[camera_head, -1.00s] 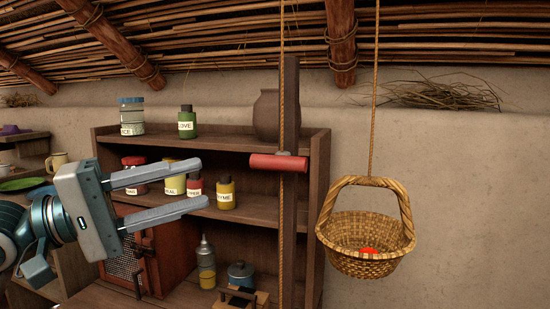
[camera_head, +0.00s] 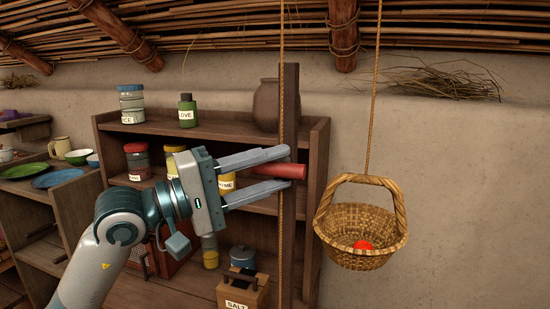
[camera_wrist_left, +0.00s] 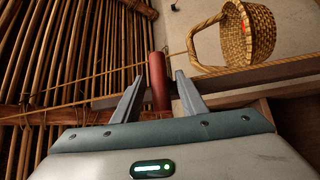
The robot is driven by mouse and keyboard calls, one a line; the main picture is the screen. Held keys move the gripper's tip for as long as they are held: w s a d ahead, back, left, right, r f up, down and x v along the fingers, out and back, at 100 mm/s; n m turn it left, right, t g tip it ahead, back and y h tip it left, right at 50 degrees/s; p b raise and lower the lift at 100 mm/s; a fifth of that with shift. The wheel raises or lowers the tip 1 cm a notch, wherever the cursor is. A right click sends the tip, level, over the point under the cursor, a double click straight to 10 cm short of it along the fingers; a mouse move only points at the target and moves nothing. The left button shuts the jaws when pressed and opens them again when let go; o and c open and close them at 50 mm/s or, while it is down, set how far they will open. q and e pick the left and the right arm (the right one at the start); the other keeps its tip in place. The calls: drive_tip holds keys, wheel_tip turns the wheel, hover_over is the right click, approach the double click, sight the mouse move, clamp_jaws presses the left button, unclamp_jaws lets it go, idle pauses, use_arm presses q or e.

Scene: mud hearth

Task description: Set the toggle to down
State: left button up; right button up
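The toggle is a red cylindrical handle (camera_head: 290,170) that sticks out sideways from a dark upright post (camera_head: 289,105) in front of the shelf. My left gripper (camera_head: 284,168) is open, with one finger above the red handle and one below it in the head view. In the left wrist view the red handle (camera_wrist_left: 158,80) stands between the two open fingertips (camera_wrist_left: 158,88), with gaps showing on both sides. The fingers hide part of the handle and post in the head view. My right gripper is not in view.
A wicker basket (camera_head: 365,225) with a red item in it hangs on a rope just right of the post. Another rope (camera_head: 282,60) hangs along the post. The shelf (camera_head: 140,128) behind holds jars and a clay pot (camera_head: 268,104). A salt box (camera_head: 243,290) stands below.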

use_arm(q)
drive_tip(key=shift+w+d, duration=0.2)
drive_tip(key=shift+d, duration=0.1)
clamp_jaws()
drive_tip(key=shift+f, duration=0.15)
